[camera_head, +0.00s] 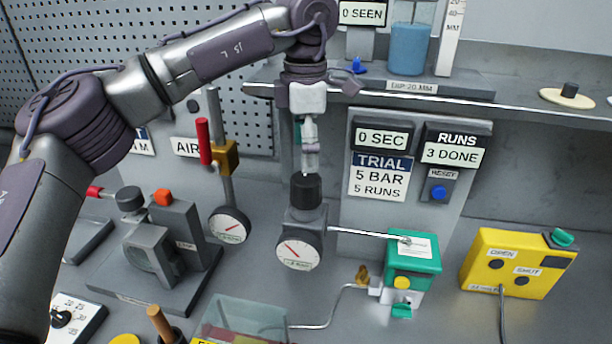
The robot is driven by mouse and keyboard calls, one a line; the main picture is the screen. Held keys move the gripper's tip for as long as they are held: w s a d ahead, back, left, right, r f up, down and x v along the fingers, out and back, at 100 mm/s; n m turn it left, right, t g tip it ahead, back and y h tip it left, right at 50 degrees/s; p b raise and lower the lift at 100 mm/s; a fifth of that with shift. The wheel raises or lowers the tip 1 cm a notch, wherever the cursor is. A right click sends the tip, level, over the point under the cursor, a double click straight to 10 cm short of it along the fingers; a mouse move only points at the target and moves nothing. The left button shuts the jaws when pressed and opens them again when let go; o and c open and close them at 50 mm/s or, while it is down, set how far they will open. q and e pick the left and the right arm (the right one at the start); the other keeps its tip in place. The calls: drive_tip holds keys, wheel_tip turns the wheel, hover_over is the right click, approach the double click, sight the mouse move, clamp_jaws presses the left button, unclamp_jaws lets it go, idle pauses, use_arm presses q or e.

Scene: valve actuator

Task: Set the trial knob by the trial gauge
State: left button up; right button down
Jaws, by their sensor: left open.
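The black trial knob (306,190) stands upright on top of a grey regulator body. The round white trial gauge (298,252) is on the front of that body, with a red needle pointing to the upper left; its small print is too fine to read. My left gripper (308,168) points down from above, open, with its fingertips right over the knob; I cannot tell whether they touch it. The trial sign (381,177) on the panel reads "5 BAR, 5 RUNS". My right gripper is not in view.
A second gauge (230,225) stands left, below a red lever (204,142) on the air line. A teal actuator (427,257) and a yellow OPEN/SHUT box (485,274) are right. The runs display (457,148) reads 3 done. A shelf edge (430,108) crosses behind my left wrist.

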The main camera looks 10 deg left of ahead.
sight(306, 177)
use_arm(q)
wheel_tip(306, 177, down, 7)
drive_tip(key=shift+w+r+p, duration=0.1)
drive_tip(key=shift+w+p, duration=0.05)
drive_tip(key=shift+p, duration=0.45)
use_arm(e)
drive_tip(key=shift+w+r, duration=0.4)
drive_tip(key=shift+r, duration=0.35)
use_arm(q)
drive_tip(key=c, duration=1.2)
drive_tip(key=shift+o, duration=0.2)
drive_tip(key=m, duration=0.3)
drive_tip(key=shift+b, duration=0.4)
drive_tip(key=m, duration=0.2)
drive_tip(key=shift+m, duration=0.3)
drive_tip(key=m, duration=0.6)
drive_tip(key=shift+b, duration=0.35)
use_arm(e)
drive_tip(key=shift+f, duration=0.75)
use_arm(q)
drive_tip(key=shift+m, duration=0.3)
